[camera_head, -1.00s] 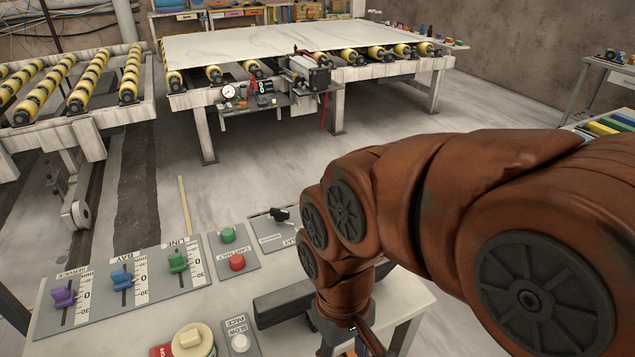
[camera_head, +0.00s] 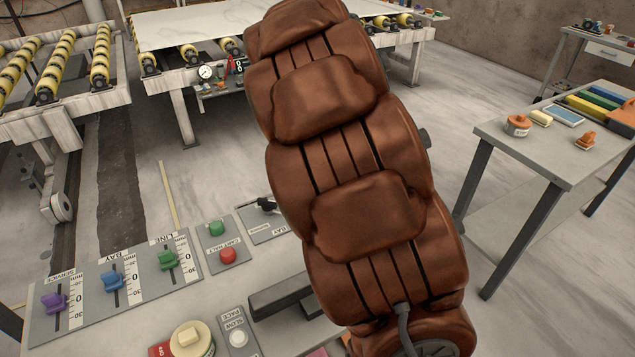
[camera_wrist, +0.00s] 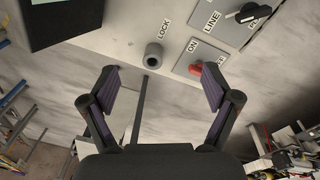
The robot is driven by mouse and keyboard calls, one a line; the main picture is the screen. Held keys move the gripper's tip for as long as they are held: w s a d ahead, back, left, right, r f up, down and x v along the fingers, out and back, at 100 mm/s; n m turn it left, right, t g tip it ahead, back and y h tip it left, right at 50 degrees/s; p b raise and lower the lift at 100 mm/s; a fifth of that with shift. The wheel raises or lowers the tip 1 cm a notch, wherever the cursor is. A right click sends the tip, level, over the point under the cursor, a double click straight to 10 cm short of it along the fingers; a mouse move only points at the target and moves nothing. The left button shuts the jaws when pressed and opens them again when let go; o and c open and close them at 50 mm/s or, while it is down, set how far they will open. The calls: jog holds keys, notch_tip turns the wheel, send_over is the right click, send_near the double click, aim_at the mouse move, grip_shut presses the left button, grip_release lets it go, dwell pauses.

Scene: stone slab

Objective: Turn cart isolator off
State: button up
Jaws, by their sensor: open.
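A red rotary knob (camera_wrist: 196,68) on a grey plate marked "ON" shows in the wrist view, at upper right of centre. The rest of its label is cut off or hidden, so I cannot read whether it says cart. My gripper (camera_wrist: 160,72) is open and empty below the panel in that view. Its right finger overlaps the lower right of the red knob's plate; I cannot tell if they touch. The gripper is hidden in the head view.
A grey round lock (camera_wrist: 153,50) labelled "LOCK" and a black rotary handle (camera_wrist: 253,13) near "LINE" flank the red knob. In the head view, the console carries purple, blue and green sliders, a green button (camera_head: 216,228) and a red button (camera_head: 228,255). A side table (camera_head: 545,160) stands right.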

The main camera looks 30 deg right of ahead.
jog(key=w+d+f+m, duration=0.1)
jog(key=w+d+f, duration=0.1)
jog(key=w, duration=0.1)
jog(key=w+d+f+m, duration=0.2)
jog(key=w+d, duration=0.1)
jog(key=w, duration=0.1)
jog(key=w+d+f+m, duration=0.2)
jog(key=w+d+f, duration=0.1)
jog(key=w, duration=0.1)
jog(key=shift+w+d+y, duration=0.2)
jog(key=shift+w+y, duration=0.05)
jog(key=shift+y, duration=0.05)
jog(key=shift+f+p, duration=1.4)
jog(key=shift+f, duration=2.5)
jog(key=c, duration=1.1)
jog(key=shift+c, duration=0.2)
